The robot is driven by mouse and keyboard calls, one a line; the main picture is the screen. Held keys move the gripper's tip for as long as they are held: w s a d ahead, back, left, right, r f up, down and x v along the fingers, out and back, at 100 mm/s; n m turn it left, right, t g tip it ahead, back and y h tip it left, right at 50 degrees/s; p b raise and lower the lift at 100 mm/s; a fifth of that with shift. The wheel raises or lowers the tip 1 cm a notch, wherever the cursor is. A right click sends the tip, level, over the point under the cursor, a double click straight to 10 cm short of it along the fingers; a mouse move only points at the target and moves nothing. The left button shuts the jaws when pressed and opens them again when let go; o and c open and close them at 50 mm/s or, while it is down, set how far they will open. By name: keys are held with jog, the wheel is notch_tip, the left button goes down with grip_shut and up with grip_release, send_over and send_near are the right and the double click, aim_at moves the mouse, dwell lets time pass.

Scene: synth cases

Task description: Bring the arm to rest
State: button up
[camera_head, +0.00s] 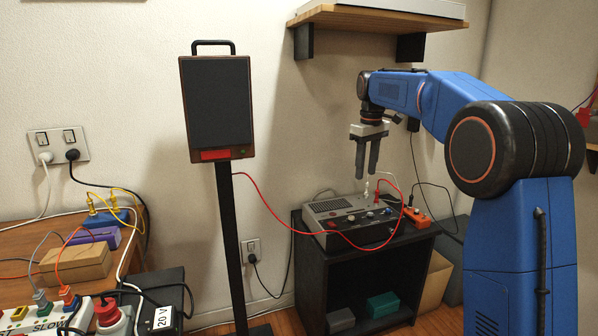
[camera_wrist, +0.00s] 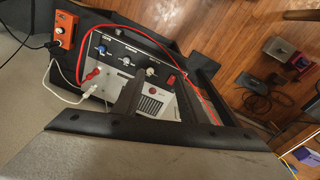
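My gripper (camera_head: 367,173) hangs with its fingers pointing down, above the grey device with knobs (camera_head: 336,207) on the black stand. A gap shows between the two fingers, and nothing is held. In the wrist view my gripper (camera_wrist: 158,92) shows as two dark fingers, with the device's grille visible between them. The device's knob panel (camera_wrist: 114,51) lies beyond the fingers. My blue arm reaches in from the right, bent at the elbow, with the gripper apart from the device.
A shelf (camera_head: 380,19) juts from the wall above my arm. A dark panel on a post (camera_head: 217,105) stands left. A red cable (camera_head: 262,198) runs from it to the device. An orange box (camera_head: 417,217) sits on the black stand (camera_head: 313,262). A cluttered wooden table (camera_head: 22,245) is far left.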

jog(key=s+d+m+t, duration=0.1)
jog(key=s+d+m, duration=0.1)
jog(key=s, duration=1.1)
jog(key=s+d+m+t, duration=0.1)
jog(key=s+d, duration=0.1)
jog(key=s, duration=1.1)
jog(key=s+f+m+t, duration=0.1)
jog(key=s+f+m, duration=0.1)
jog(key=s+f, duration=0.6)
jog(key=s+d+f+m+t, duration=0.1)
jog(key=s+f+m, duration=0.1)
jog(key=s+f, duration=0.7)
jog(key=s, duration=0.6)
jog(key=shift+d, duration=0.25)
jog(key=shift+r, duration=0.15)
jog(key=shift+c, duration=0.4)
